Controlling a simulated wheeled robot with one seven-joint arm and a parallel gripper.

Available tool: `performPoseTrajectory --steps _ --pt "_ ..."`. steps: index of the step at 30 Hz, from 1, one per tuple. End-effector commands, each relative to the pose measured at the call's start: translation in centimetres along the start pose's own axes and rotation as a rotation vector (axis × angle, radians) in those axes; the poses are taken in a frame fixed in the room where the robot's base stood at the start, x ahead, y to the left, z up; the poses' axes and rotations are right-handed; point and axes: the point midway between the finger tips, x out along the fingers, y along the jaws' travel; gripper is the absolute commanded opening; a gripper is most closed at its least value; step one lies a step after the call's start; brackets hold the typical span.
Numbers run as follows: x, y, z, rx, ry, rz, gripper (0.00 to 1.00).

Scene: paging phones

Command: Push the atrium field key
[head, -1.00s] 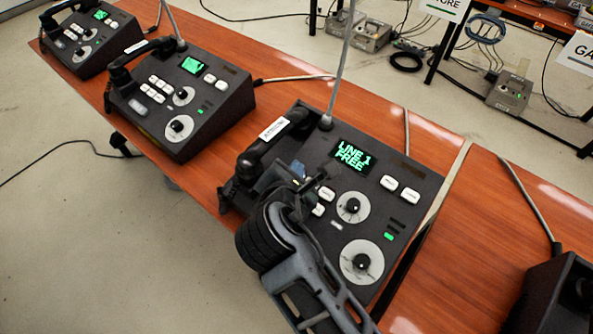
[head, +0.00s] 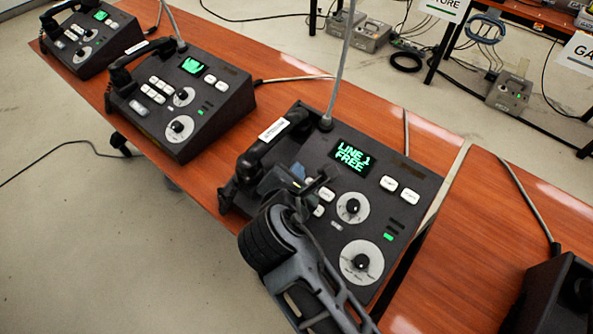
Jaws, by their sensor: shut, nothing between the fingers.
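The nearest paging phone (head: 408,226) is a dark console on the wooden table. Its display (head: 353,156) reads "LINE 1 FREE" in green. White keys show right of the display (head: 389,184), and more show beside my gripper (head: 327,194). Key labels are too small to read, so I cannot tell which is the atrium field key. My gripper (head: 302,183) is shut and empty over the left key area, right of the black handset (head: 262,152). It hides part of that area, and I cannot tell whether it touches a key.
Two similar phones (head: 180,100) (head: 93,38) stand farther left along the table (head: 385,125). A gooseneck microphone stalk (head: 341,65) rises behind the near phone. Two dials (head: 352,207) (head: 360,262) lie right of my gripper. Another dark console (head: 550,295) is at lower right.

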Motion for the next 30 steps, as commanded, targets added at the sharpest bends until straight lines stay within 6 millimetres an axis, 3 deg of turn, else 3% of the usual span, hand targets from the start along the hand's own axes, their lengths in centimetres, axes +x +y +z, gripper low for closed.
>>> performPoseTrajectory --steps 30 --pt "-0.65 0.48 0.46 0.001 0.001 0.001 0.0"
